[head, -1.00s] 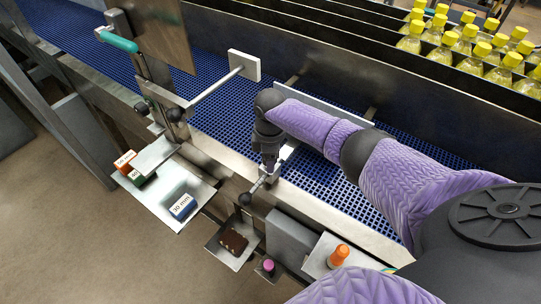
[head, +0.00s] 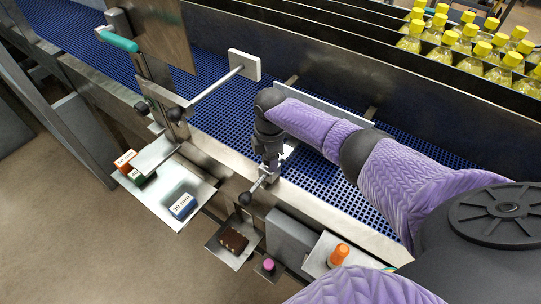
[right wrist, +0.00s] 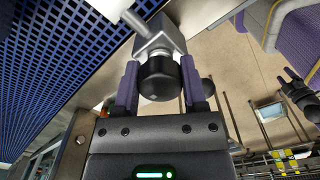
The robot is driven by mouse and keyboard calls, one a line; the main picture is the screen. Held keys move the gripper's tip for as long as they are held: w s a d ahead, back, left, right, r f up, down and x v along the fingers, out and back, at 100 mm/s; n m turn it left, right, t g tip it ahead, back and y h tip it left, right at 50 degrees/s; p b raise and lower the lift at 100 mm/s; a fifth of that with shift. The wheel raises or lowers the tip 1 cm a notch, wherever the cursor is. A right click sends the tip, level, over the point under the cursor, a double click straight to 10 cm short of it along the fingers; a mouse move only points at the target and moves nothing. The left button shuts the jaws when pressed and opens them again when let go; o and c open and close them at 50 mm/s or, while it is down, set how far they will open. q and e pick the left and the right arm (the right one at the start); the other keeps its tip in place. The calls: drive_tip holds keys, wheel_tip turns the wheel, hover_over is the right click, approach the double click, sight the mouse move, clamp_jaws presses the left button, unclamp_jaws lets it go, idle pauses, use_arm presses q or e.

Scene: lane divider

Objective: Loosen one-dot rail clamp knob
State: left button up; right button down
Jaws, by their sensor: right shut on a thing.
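My right gripper (right wrist: 158,88) is shut on a black round knob (right wrist: 158,76) in the right wrist view, one purple finger on each side. The knob sits on a grey metal clamp block (right wrist: 160,38) with a pale rod running up and left. No dot mark can be made out. In the head view my right gripper (head: 266,166) points down at the conveyor's near edge and hides the held knob. Another black knob (head: 245,198) shows just below it. A dark jaw-like shape (right wrist: 294,88) at the right of the wrist view may be my left gripper; its opening is unclear.
A blue mesh conveyor (head: 210,108) runs behind. A shelf (head: 160,203) with labelled blocks, including a blue one (head: 183,206), stands left. A brown pad (head: 233,240), pink-topped item (head: 268,264) and orange-topped item (head: 338,256) sit in front. Bottles (head: 470,45) stand at back right.

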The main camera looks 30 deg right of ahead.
drive_tip(key=shift+s+a+f, duration=0.1)
drive_tip(key=shift+f, duration=0.05)
drive_tip(key=shift+c, duration=0.7)
unclamp_jaws()
wheel_tip(320, 180, up, 10)
drive_tip(key=shift+r+p, duration=0.1)
drive_tip(key=shift+p, duration=0.95)
